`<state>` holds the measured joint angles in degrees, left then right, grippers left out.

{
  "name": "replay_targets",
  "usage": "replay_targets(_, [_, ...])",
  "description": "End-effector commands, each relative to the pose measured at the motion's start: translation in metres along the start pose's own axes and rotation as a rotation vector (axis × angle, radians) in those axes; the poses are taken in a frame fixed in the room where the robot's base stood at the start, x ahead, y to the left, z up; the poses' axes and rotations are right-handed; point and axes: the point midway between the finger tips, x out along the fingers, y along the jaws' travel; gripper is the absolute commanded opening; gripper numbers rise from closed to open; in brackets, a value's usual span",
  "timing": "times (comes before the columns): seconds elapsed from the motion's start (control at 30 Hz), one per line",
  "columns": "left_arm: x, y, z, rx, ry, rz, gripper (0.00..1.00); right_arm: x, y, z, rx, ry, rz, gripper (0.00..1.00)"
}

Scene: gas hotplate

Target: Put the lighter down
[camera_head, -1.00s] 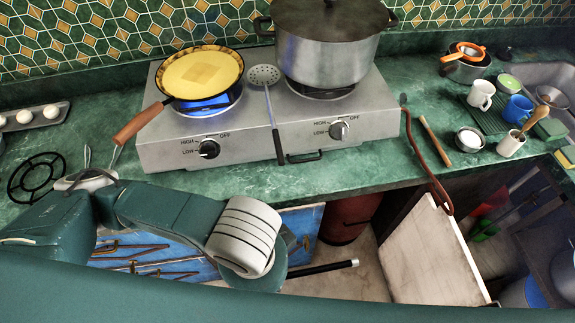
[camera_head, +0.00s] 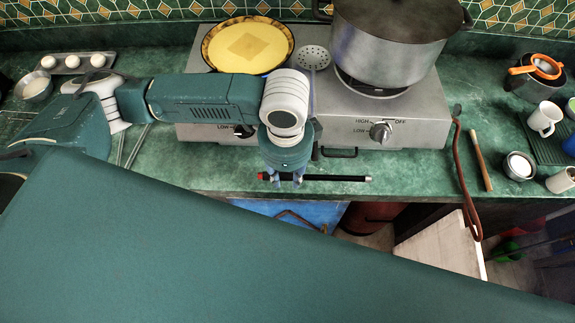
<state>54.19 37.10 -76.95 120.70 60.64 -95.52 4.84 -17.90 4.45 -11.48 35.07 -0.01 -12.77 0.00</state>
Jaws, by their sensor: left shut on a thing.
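The lighter (camera_head: 338,178) is a long black rod with a red end on the left. It lies level across the picture, over the front strip of the green counter (camera_head: 400,182), in front of the hotplate (camera_head: 428,115). My left gripper (camera_head: 284,180) points down and is shut on the lighter near its red end. I cannot tell whether the lighter touches the counter or hangs just above it. My right gripper is not in view.
A pan (camera_head: 275,62) with yellow contents and a big pot (camera_head: 392,50) stand on the hotplate. A skimmer (camera_head: 313,56) lies between them. A rolling pin (camera_head: 481,160), a red hose (camera_head: 459,175) and cups are at the right. An open cupboard is below.

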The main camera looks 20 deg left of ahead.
Motion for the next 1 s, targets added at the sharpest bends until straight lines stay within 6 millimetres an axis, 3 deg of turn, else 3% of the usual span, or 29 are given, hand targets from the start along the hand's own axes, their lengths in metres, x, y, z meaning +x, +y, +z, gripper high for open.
replay_targets(0.1, [-0.001,-0.022,0.000,-0.003,-0.001,-0.001,0.00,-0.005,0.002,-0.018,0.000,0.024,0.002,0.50])
replay_targets(0.27, [0.002,-0.031,0.000,0.000,0.000,0.001,0.00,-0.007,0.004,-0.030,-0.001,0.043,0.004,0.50])
replay_targets(0.5, [0.031,-0.030,0.001,0.000,-0.002,0.001,0.00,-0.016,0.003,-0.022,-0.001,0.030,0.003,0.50])
replay_targets(0.9, [0.038,-0.030,0.000,0.001,0.000,0.000,0.00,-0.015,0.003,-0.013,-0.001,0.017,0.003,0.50])
replay_targets(0.93, [0.038,-0.030,0.000,0.001,0.000,-0.001,0.34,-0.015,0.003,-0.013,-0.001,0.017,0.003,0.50])
replay_targets(1.0, [0.038,-0.030,0.000,0.001,0.000,-0.001,0.46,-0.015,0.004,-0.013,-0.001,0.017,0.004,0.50])
